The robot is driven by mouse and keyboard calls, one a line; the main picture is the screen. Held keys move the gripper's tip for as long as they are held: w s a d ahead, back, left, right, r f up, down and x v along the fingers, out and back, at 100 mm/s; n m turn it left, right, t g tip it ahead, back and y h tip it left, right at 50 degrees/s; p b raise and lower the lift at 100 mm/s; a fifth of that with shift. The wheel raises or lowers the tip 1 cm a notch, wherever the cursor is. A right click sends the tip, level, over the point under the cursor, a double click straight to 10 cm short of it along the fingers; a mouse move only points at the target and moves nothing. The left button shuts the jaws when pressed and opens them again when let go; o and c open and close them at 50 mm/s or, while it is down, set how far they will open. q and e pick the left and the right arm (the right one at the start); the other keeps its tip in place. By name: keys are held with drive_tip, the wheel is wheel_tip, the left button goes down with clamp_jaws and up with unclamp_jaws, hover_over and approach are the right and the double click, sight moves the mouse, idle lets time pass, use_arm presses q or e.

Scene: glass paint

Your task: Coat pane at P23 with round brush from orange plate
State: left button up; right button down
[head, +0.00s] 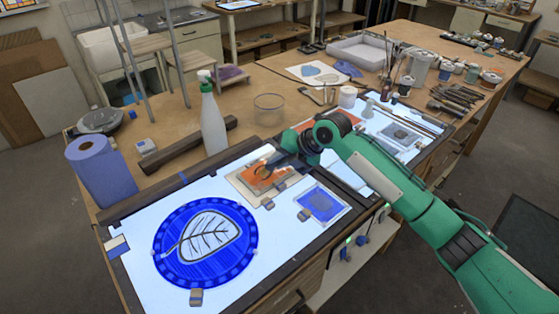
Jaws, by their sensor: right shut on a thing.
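My right gripper (283,163), dark at the end of a green arm, is over an orange plate (250,176) on the lit table. It is shut on the round brush, which is too small and dark to make out clearly; I cannot tell whether its tip touches the plate. A round blue pane (180,251) with a pale leaf in dark lines lies on the light table at the left. A small blue square pane (322,203) lies right of the orange plate. No P23 label is readable. My left gripper is out of view.
A blue paper roll (101,172) is at the left. A glass bowl (268,109), jars and tools fill the back. Small weights (196,297) sit near the panes.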

drive_tip(key=shift+f, duration=0.2)
drive_tip(key=shift+f+b, duration=0.25)
drive_tip(key=shift+b, duration=0.15)
idle(0.4)
drive_tip(key=shift+w+d, duration=0.1)
drive_tip(key=shift+w+d+f+b, duration=0.1)
drive_tip(key=shift+w+d+b, duration=0.35)
drive_tip(key=shift+d, duration=0.35)
drive_tip(key=shift+w+r+p, duration=0.2)
drive_tip(key=shift+r+p, duration=0.1)
drive_tip(key=shift+r, duration=0.3)
drive_tip(key=w+d+b, duration=0.4)
drive_tip(key=w+b, duration=0.1)
drive_tip(key=w, duration=0.6)
drive_tip(key=shift+b, duration=0.3)
drive_tip(key=shift+d, duration=0.1)
